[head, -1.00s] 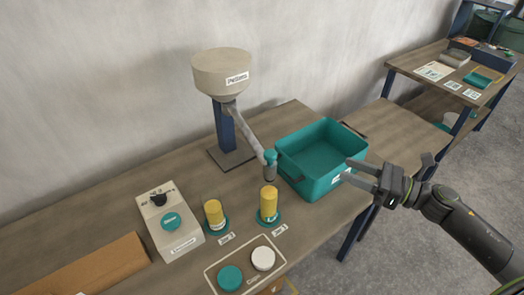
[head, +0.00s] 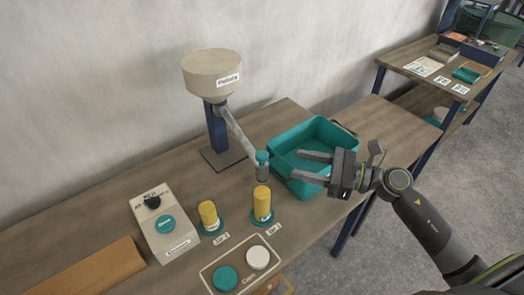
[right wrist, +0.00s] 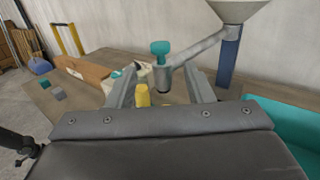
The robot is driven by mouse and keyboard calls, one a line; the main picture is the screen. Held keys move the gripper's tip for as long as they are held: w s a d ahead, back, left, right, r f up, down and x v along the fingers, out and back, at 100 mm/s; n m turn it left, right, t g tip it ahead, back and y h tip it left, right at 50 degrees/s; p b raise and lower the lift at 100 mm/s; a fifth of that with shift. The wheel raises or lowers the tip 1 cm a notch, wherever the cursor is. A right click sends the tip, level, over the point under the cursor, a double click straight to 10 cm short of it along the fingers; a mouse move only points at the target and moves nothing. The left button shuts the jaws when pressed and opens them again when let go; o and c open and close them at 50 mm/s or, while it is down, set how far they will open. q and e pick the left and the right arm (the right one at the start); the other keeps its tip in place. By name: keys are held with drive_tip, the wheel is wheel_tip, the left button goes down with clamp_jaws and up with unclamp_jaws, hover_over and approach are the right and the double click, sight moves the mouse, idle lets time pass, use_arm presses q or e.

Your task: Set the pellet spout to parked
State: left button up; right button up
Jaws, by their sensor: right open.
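The pellet spout (head: 239,131) is a grey tube slanting from the beige pellet hopper (head: 211,76). Its outer end has a teal knob (head: 262,157) over a grey nozzle (head: 263,173), which hangs near the right yellow jar (head: 262,202). My right gripper (head: 297,166) is open and empty, to the right of the nozzle, its fingers pointing left over the teal bin. In the right wrist view, the knob (right wrist: 160,47) and nozzle (right wrist: 163,79) show between the open fingers (right wrist: 165,70), apart from them and farther out. My left gripper is out of view.
The teal bin (head: 283,177) stands beneath my right gripper. A second yellow jar (head: 208,214), a control box (head: 166,225) with a dial and teal button, and a cap tray (head: 241,270) are in front. A brown block (head: 90,268) lies at the left.

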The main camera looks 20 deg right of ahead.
sight(262, 154)
drive_tip(key=p+x, duration=0.3)
drive_tip(key=x, duration=0.6)
drive_tip(key=shift+w+a, duration=0.2)
drive_tip(key=shift+a, duration=0.05)
drive_tip(key=shift+w+a, duration=0.25)
drive_tip(key=shift+a, duration=0.1)
clamp_jaws()
